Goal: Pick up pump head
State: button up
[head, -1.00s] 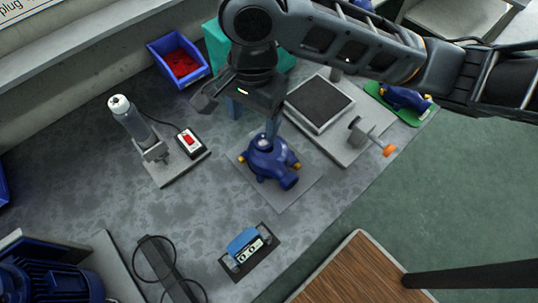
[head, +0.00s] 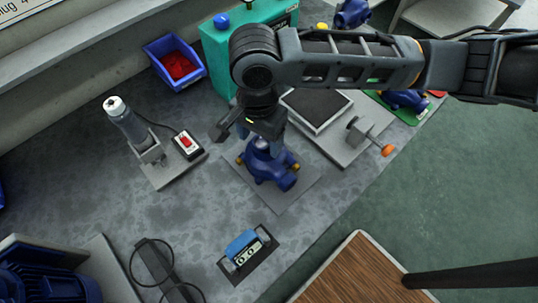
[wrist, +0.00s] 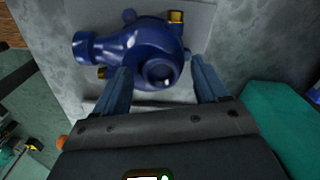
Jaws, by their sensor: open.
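The pump head (head: 270,163) is a dark blue casting with brass fittings, standing on a grey plate (head: 291,202) on the bench. In the wrist view the pump head (wrist: 130,48) lies ahead of my gripper, with its round top neck (wrist: 160,71) between the two fingers. My gripper (head: 265,140) is right above the pump head in the head view and covers part of its top. In the wrist view my gripper (wrist: 160,82) is open, one blue-grey finger on each side of the neck. I cannot tell whether the fingers touch it.
A fixture with a grey block and orange knob (head: 387,150) stands to the right. A teal box (head: 222,62) is behind. A bottle stand (head: 130,128) with a red switch (head: 186,142) is left. A blue-handled device (head: 243,246) lies in front. More blue pumps (head: 405,99) stand at the back right.

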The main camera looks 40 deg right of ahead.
jog(key=c, duration=1.3)
jog(key=shift+r, duration=0.1)
